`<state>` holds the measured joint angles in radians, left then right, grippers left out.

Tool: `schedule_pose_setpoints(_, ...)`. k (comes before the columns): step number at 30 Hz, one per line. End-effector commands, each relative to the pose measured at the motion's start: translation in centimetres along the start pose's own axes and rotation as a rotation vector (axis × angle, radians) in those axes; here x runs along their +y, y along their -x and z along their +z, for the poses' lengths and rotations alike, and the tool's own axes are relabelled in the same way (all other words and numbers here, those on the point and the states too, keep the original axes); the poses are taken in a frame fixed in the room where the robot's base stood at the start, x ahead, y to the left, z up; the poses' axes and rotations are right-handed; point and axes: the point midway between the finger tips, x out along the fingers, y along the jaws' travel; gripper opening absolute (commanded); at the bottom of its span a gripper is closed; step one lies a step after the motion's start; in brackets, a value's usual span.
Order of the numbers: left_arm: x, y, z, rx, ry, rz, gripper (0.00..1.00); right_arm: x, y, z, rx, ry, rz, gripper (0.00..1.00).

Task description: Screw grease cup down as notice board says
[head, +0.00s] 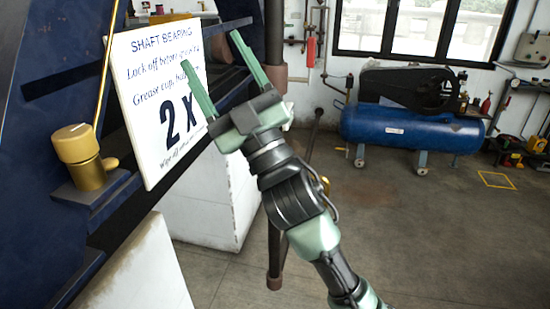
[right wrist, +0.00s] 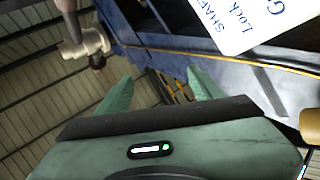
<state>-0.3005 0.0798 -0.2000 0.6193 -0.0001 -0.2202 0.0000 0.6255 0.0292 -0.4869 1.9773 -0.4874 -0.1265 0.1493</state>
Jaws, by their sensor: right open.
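The brass grease cup (head: 76,144) stands upright on a small dark blue ledge at the left in the head view. The white notice board (head: 150,110) is right of it and reads "SHAFT BEARING", "Lock off before", "Grease cup", and a large "2 X"; my right gripper's finger hides some words. My right gripper (head: 210,50) is open and empty in front of the board's right side, apart from the cup. In the right wrist view its two fingers (right wrist: 160,74) are spread, with part of the board (right wrist: 245,22) above. My left gripper is not in view.
A thin brass pipe (head: 105,60) rises behind the cup. A dark vertical post (head: 274,35) stands behind my right gripper. A blue compressor tank (head: 410,127) stands by the back wall. The floor (head: 400,230) at the right is mostly clear.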

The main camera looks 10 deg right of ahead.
Motion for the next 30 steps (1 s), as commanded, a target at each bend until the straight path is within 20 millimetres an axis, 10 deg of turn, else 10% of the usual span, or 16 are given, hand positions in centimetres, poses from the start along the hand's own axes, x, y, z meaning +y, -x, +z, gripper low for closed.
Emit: schedule_pose_setpoints(30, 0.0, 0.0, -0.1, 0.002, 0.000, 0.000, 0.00, -0.2, 13.8, 14.5, -0.607, -0.167, 0.060, 0.66)
